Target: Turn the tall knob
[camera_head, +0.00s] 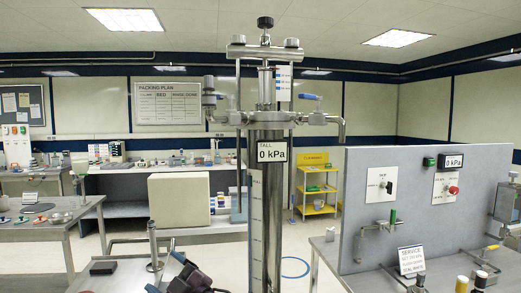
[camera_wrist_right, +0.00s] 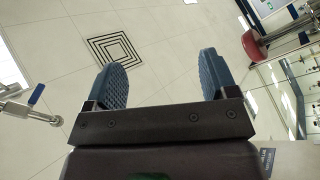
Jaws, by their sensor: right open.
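The tall column (camera_head: 268,205) stands upright in the middle of the head view with a label reading "TALL 0 kPa" (camera_head: 272,151). A black knob (camera_head: 265,22) sits at its very top, above a metal crossbar (camera_head: 264,52). My right gripper (camera_head: 166,273) is low in the head view, left of the column and far below the knob, partly cut off by the bottom edge. In the right wrist view its two dark blue fingers (camera_wrist_right: 163,64) are apart with nothing between them. The knob does not show in that view. My left gripper is not in view.
Blue-handled valves (camera_head: 309,97) and side pipes branch from the column head. A grey panel (camera_head: 415,200) with gauges and valves stands at right. A workbench (camera_head: 40,235) is at left.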

